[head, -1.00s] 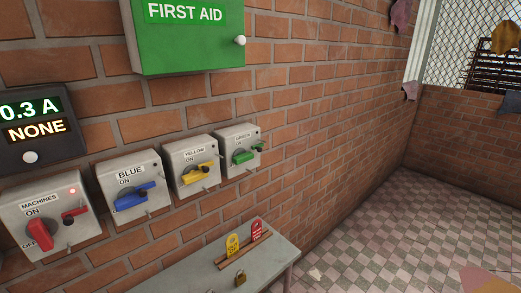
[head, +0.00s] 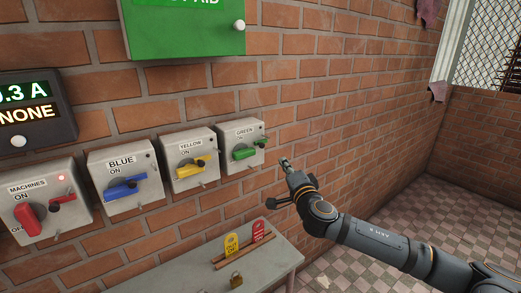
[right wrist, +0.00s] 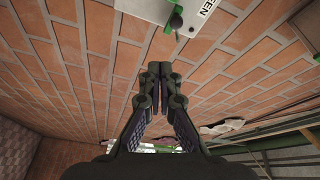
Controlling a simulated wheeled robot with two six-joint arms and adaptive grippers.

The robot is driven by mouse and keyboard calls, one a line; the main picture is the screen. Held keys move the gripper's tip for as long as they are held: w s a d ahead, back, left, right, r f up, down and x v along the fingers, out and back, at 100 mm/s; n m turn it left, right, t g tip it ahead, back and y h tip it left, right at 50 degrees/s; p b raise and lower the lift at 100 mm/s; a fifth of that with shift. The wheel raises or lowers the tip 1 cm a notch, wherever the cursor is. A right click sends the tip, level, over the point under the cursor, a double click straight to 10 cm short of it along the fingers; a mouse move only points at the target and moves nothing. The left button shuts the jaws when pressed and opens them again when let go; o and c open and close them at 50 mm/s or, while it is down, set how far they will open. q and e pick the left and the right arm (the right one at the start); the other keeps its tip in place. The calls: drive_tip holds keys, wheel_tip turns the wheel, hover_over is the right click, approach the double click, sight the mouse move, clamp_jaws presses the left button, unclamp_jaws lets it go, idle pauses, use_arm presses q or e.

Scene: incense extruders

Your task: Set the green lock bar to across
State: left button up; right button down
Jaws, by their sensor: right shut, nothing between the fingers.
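The green switch box (head: 240,148) is the rightmost of the boxes on the brick wall. Its green handle (head: 243,154) is on the front. The small green lock bar (head: 262,142) is to the right of the handle; its exact angle is too small to tell. My right gripper (head: 285,163) is shut and empty, in front of the wall, right of and a little below the green box. In the right wrist view, my shut fingers (right wrist: 160,72) point toward the wall, with the green box (right wrist: 150,8) at the top edge. My left gripper is out of view.
The yellow box (head: 188,158), blue box (head: 125,176) and machines box (head: 42,202) stand left of the green one. A shelf (head: 270,265) below holds tags (head: 231,244) and a padlock (head: 236,280). A first aid cabinet (head: 180,28) hangs above.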

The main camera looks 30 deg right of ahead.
sight(260, 145)
drive_tip(key=w+r+p, duration=0.2)
drive_tip(key=w+p, duration=0.2)
drive_tip(key=w, duration=0.5)
drive_tip(key=shift+w+d+r+p, duration=0.2)
drive_tip(key=shift+w+d+p, duration=0.1)
drive_tip(key=shift+d, duration=0.1)
drive_tip(key=a, duration=0.1)
drive_tip(key=a+b, duration=0.1)
drive_tip(key=a, duration=0.1)
drive_tip(key=shift+s+a+f, duration=0.1)
drive_tip(key=shift+s, duration=0.1)
drive_tip(key=shift+a, duration=0.1)
